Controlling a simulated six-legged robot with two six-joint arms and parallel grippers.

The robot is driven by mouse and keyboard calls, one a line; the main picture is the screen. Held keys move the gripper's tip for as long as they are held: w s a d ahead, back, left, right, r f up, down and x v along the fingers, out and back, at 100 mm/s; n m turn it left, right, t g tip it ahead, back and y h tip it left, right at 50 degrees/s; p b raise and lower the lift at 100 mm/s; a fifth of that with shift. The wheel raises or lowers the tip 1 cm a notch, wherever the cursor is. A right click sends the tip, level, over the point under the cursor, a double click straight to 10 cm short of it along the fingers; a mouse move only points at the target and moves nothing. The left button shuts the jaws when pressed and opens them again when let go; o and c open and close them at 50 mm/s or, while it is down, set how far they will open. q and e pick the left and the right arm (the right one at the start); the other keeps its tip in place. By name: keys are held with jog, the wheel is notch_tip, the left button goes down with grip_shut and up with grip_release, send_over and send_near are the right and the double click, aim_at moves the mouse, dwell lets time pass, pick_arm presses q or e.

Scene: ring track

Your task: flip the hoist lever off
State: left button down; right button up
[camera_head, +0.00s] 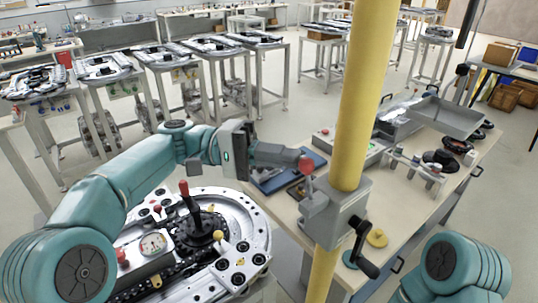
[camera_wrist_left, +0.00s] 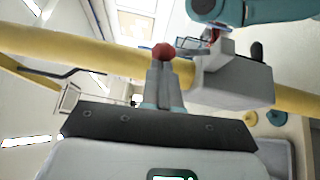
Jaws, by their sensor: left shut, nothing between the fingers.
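The hoist box (camera_head: 340,212) is a grey housing fixed on the yellow pole (camera_head: 366,90). The hoist lever with its red knob (camera_head: 306,165) stands up at the left side of this box. My left gripper (camera_head: 298,158) is shut and empty, with its fingertips right at the red knob. In the left wrist view the red knob (camera_wrist_left: 163,51) shows just beyond the tips of the closed left gripper (camera_wrist_left: 162,68). I cannot tell whether they touch. The hoist box also shows in the wrist view (camera_wrist_left: 232,82). My right gripper is out of view.
A black crank (camera_head: 362,250) sticks out from the box's right side. The workbench (camera_head: 400,210) behind the pole carries a grey tray (camera_head: 446,115) and parts. A ring-track station with a red-topped joystick (camera_head: 188,195) lies below my left arm.

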pick_arm(q)
jog(key=s+d+r+m+t+y, duration=0.1)
jog(key=y, duration=0.1)
jog(key=s+d+m+t+y+p, duration=0.1)
jog(key=s+d+r+m+t+y+p, duration=0.1)
jog(key=s+y, duration=0.1)
jog(key=shift+d+r+m+y, duration=0.15)
jog(key=shift+r+m+y, duration=0.15)
jog(key=shift+s, duration=0.4)
jog(key=shift+d, duration=0.1)
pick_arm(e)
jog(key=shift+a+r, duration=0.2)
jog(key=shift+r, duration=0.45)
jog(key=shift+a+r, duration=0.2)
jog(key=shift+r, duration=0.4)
